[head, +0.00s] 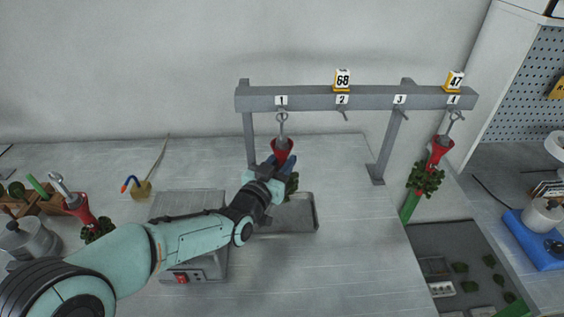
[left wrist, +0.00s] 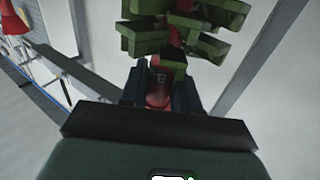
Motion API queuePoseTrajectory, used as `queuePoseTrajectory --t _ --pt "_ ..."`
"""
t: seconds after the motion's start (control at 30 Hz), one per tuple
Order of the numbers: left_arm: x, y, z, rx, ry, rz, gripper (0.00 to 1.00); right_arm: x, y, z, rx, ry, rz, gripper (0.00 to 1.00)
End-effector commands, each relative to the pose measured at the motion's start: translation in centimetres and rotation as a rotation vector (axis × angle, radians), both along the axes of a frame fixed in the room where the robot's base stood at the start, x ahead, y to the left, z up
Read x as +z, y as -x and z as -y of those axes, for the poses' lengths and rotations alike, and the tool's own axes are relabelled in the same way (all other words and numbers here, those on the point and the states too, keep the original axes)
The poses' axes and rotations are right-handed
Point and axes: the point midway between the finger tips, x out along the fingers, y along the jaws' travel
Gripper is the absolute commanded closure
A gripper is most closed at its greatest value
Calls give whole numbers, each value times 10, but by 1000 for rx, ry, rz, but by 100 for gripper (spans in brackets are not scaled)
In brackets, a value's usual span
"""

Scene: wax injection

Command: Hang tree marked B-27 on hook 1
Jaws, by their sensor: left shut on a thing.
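My left gripper (head: 272,168) is shut on a wax tree with a red cone (head: 283,149) and green pieces, below the rack's left end. The tree's metal ring (head: 282,117) is at hook 1, under label 1 (head: 282,100); I cannot tell whether it is on the hook. In the left wrist view, the tree's red stem (left wrist: 158,95) is between the jaws (left wrist: 160,92), with green pieces (left wrist: 180,35) above. Its marking is not readable. My right gripper is not in view.
The grey rack (head: 370,98) has labels 1 to 4. Another red and green tree (head: 436,155) hangs at hook 4. A third tree (head: 82,210) lies at the left. A metal tray (head: 300,226) and a grey machine (head: 188,203) are below my arm. Hooks 2 and 3 are free.

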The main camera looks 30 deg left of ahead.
Motion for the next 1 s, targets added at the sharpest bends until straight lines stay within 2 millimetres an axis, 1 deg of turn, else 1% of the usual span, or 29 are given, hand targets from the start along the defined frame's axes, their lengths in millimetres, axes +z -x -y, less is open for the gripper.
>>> queuePoseTrajectory --t 0.17,0.2,0.27,0.3,0.57,0.67,0.77,0.87,1.0 --pt "1 0 0 0 -1 3 100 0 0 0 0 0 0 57" --pt "1 0 0 0 -1 3 63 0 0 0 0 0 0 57" --pt "1 0 0 0 -1 3 43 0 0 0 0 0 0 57" --pt "1 0 0 0 -1 2 40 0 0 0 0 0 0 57" --pt "-1 1 0 0 0 -2 40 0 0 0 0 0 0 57" --pt "0 6 0 0 -2 -1 40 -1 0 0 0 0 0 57" --pt "0 18 0 0 -4 0 40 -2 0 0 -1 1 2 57" --pt "0 38 1 1 -4 1 40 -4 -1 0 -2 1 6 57" --pt "1 71 2 0 -4 3 40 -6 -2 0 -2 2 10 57"
